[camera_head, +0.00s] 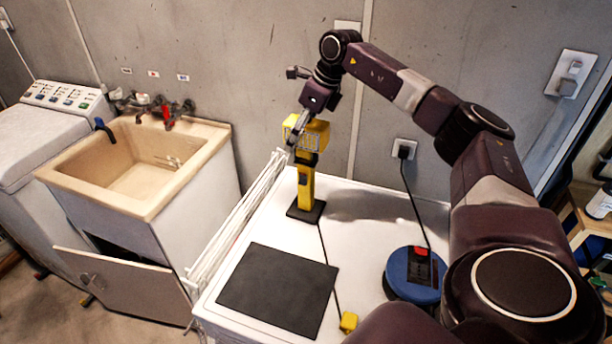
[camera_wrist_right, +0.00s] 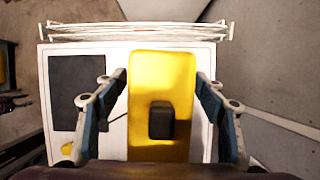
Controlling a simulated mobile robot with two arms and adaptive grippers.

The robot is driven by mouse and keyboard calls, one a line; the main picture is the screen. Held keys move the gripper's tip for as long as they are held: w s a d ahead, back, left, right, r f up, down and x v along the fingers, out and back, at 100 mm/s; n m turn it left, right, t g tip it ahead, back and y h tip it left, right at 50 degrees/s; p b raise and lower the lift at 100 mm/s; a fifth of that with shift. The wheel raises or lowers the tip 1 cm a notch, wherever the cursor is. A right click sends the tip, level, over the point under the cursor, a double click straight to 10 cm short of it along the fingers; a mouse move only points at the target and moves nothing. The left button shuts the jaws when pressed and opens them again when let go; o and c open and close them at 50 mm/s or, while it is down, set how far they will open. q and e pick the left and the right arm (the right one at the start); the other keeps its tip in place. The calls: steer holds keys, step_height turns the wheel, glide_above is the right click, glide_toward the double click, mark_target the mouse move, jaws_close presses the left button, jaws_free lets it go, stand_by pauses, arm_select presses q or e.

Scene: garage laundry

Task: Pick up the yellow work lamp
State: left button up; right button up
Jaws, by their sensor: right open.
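The yellow work lamp (camera_head: 306,190) stands upright on its black base on a white worktop in the head view. Its yellow head with a light grid is at the top. My right gripper (camera_head: 298,128) is at the lamp head, reaching down from above. In the right wrist view the yellow lamp (camera_wrist_right: 160,70) with a dark block on it lies between the two fingers of my open right gripper (camera_wrist_right: 162,82). Gaps show on both sides of the lamp there. My left gripper is not in view.
A black mat (camera_head: 278,290) lies on the white worktop (camera_head: 350,240). A blue round cable reel (camera_head: 400,285) stands at the right, with a cord to a wall socket (camera_head: 404,149). A small yellow plug (camera_head: 348,322) lies in front. A white rack (camera_head: 235,225) and beige sink (camera_head: 140,165) are left.

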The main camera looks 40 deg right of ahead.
jaws_close()
steer(key=shift+r, duration=0.1)
stand_by(0.3)
